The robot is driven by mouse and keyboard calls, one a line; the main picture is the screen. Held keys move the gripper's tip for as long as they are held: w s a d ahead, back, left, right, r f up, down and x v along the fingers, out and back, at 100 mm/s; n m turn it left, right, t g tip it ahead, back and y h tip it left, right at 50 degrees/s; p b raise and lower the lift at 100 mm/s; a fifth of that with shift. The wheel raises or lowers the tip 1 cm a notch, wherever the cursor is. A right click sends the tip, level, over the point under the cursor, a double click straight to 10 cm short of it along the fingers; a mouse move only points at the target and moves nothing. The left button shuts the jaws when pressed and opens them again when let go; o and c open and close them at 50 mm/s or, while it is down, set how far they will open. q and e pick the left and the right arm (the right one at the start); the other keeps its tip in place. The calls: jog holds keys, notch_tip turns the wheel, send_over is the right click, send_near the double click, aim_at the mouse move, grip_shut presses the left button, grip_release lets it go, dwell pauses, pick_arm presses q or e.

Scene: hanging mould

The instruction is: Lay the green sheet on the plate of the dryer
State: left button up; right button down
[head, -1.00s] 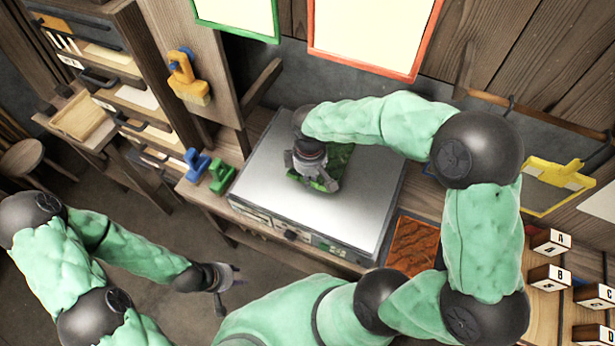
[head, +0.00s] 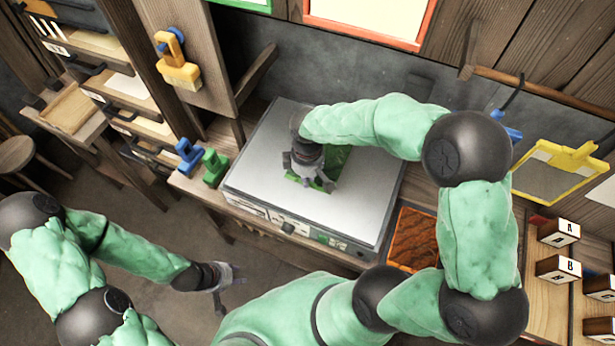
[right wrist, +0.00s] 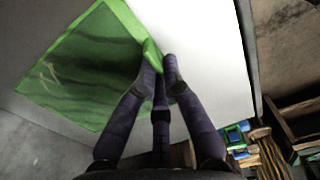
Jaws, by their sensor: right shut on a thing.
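The green sheet (right wrist: 85,68) has a bright green border and a darker streaked middle. In the head view the sheet (head: 337,160) is over the dryer's pale metal plate (head: 262,150), partly hidden by my right gripper (head: 310,180). In the right wrist view my right gripper (right wrist: 158,78) is shut on a green piece at the sheet's edge. I cannot tell whether the sheet touches the plate everywhere. My left gripper (head: 230,287) is open and empty, low in front of the bench and away from the dryer.
Blue (head: 189,155) and green (head: 214,166) clamps stand left of the dryer. A rust-orange sheet (head: 413,240) lies to its right. A yellow-framed screen (head: 560,172) and lettered blocks (head: 558,232) are further right. My right arm crosses above the plate's right side.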

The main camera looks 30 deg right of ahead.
jog(key=shift+f, duration=0.25)
jog(key=c, duration=1.3)
grip_release()
notch_tip(320, 180, up, 12)
